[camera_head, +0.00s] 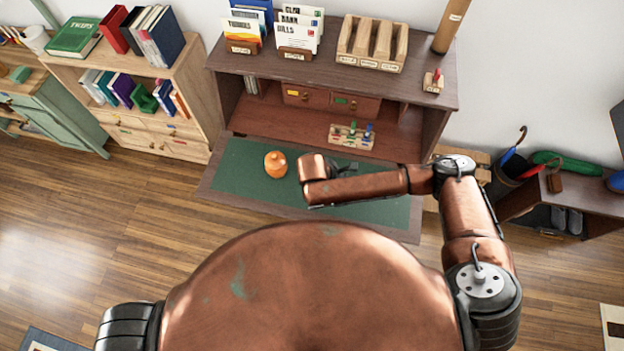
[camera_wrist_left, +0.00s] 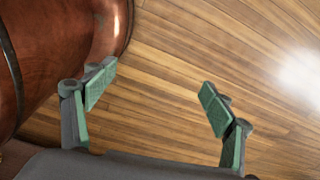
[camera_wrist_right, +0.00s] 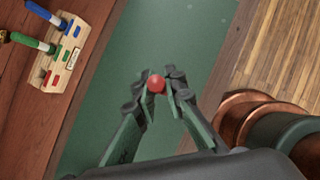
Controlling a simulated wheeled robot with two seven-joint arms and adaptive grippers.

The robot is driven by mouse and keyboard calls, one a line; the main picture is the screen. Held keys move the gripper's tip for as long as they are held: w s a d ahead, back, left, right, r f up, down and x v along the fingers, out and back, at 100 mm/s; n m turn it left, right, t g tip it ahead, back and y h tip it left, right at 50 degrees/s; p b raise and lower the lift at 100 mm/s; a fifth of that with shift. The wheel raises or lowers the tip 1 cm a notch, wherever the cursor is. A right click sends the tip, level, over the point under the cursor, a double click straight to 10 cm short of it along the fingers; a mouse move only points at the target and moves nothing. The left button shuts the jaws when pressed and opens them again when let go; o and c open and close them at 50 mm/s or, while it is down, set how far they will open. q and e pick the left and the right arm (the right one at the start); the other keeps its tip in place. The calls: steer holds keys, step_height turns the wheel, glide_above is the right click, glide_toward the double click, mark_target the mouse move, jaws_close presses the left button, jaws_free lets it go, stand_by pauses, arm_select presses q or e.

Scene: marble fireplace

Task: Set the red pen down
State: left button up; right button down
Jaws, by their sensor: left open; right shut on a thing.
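The red pen (camera_wrist_right: 157,84) shows in the right wrist view as a round red end between my right gripper's fingertips. My right gripper (camera_wrist_right: 158,92) is shut on it above the green desk mat (camera_wrist_right: 125,90). In the head view the right gripper (camera_head: 345,168) is mostly hidden behind my forearm, and I cannot make out the pen there. My left gripper (camera_wrist_left: 157,97) is open and empty over the wooden floor.
The desk's hutch (camera_head: 330,98) rises behind, with letter holders (camera_head: 297,54) and a wooden sorter (camera_head: 372,45) on top. The mat's left side is mostly clear.

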steer(key=s+a+r+n+t+y+p, duration=0.1)
steer(key=a+r+n+t+y+p, duration=0.15)
steer(key=a+n+y, duration=0.55)
steer(key=s+a+r+n+t+y+p, duration=0.1)
steer(key=s+a+r+n+p, duration=0.25)
steer(key=n, duration=0.75)
arm_select(q)
step_height(320, 180, up, 8)
steer(key=w+p, duration=0.1)
steer(key=w, duration=0.1)
steer(key=shift+w+d, duration=0.2)
steer(key=shift+w, duration=0.2)
arm_select(e)
steer(key=w+d+f, duration=0.8)
steer(key=d+f, duration=0.2)
steer(key=f, duration=0.3)
steer(key=shift+w+d+n, duration=0.25)
steer(key=shift+d+n, duration=0.05)
steer(key=c, duration=2)
jaws_free()
steer(key=shift+c, duration=0.2)
steer(key=shift+o, duration=0.3)
steer(key=shift+r, duration=0.1)
arm_select(q)
steer(key=shift+f, duration=0.1)
arm_select(e)
steer(key=v, duration=1.2)
steer(key=shift+d, duration=0.15)
